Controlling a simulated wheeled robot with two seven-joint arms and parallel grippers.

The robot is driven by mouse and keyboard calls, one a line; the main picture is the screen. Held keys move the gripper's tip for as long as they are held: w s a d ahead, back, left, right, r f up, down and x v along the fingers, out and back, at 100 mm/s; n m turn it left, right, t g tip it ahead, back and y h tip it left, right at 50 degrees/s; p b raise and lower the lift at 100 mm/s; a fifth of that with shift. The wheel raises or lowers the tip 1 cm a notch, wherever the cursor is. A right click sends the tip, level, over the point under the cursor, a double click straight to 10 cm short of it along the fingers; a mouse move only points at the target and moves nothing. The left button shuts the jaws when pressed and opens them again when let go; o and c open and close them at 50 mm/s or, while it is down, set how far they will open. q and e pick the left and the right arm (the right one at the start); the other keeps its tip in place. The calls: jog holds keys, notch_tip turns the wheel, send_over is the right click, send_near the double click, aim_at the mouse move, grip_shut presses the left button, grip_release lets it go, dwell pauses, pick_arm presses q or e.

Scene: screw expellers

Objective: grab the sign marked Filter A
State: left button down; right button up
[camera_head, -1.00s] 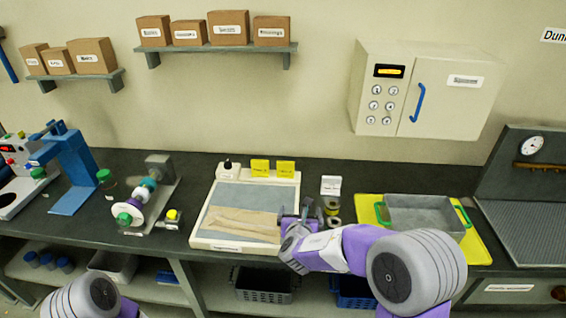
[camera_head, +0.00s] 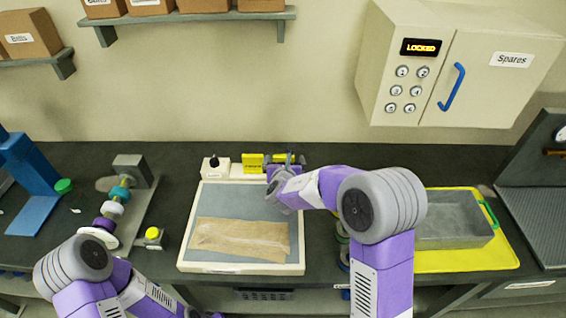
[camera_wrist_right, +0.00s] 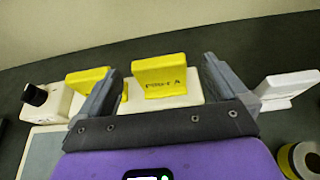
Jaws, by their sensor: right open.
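The yellow sign marked Filter A (camera_wrist_right: 160,77) stands upright between the two open fingers of my right gripper (camera_wrist_right: 163,85) in the right wrist view. Its lettering is blurred, but the last letter reads as A. Gaps show on both sides, so the fingers do not appear to touch it. In the head view my right gripper (camera_head: 288,160) is at the back edge of the tray board and partly hides this sign. A second yellow sign (camera_head: 252,162) stands just left of it, outside the left finger in the wrist view (camera_wrist_right: 86,80).
A white sign (camera_wrist_right: 288,86) stands just right of the right finger. A small white block with a dark knob (camera_head: 214,165) is at the left. The tray board (camera_head: 190,235) holds a brown sheet. A grey bin (camera_head: 455,225) sits on a yellow mat at the right.

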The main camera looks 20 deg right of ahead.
aim_at(284, 157)
jog(key=x, duration=0.4)
jog(key=shift+w, duration=0.2)
jog(key=shift+c, duration=0.3)
jog(key=c, duration=0.9)
